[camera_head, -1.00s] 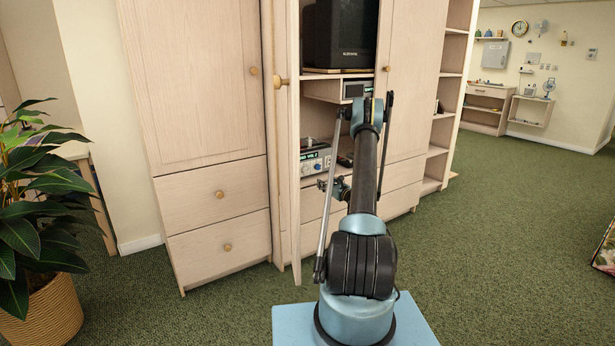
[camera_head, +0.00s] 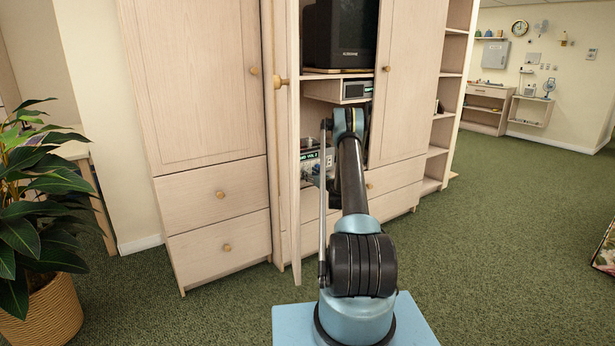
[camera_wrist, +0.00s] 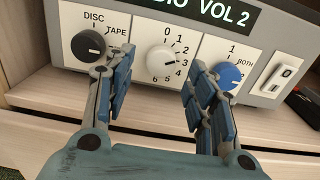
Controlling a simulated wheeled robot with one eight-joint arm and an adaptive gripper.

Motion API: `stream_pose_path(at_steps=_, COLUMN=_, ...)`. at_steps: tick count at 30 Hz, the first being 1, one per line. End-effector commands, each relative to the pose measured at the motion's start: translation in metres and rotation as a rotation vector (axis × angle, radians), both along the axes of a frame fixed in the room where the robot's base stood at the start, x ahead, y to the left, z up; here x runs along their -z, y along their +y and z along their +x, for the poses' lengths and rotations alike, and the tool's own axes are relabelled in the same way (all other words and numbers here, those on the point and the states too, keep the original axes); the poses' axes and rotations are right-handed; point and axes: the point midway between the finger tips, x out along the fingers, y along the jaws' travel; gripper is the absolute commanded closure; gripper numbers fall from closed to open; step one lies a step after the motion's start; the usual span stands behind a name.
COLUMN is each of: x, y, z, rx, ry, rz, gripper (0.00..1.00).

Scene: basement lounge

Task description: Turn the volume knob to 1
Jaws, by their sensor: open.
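My gripper (camera_wrist: 156,73) is open. Its blue fingers stand left and right of the volume knob, with space on both sides, and I see no contact. The left finger overlaps the edge of the black DISC/TAPE knob (camera_wrist: 89,45); the right finger is close to the blue knob (camera_wrist: 227,76). In the head view, the audio unit (camera_head: 308,157) is partly hidden by my arm.
The unit sits on a shelf inside a pale wooden cabinet, with a white 0 switch (camera_wrist: 283,76) at its right. An open cabinet door (camera_head: 283,180) stands close left of my arm. Open carpet lies to the right.

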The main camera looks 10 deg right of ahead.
Motion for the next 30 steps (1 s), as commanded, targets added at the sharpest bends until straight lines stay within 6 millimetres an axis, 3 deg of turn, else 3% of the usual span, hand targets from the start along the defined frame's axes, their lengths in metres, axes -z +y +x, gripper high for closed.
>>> stream_pose_path(at_steps=6, x=0.000, y=0.008, z=0.018, rx=0.001, ry=0.000, rz=0.000, gripper=0.49)
stream_pose_path(at_steps=17, x=0.000, y=0.010, z=0.021, rx=0.001, ry=0.000, rz=0.000, gripper=0.49)
stream_pose_path(at_steps=23, x=0.000, y=0.010, z=0.021, rx=0.001, ry=0.000, rz=0.000, gripper=0.94)
stream_pose_path(at_steps=30, x=0.000, y=0.010, z=0.021, rx=0.001, ry=-0.004, rz=-0.007, gripper=0.94)
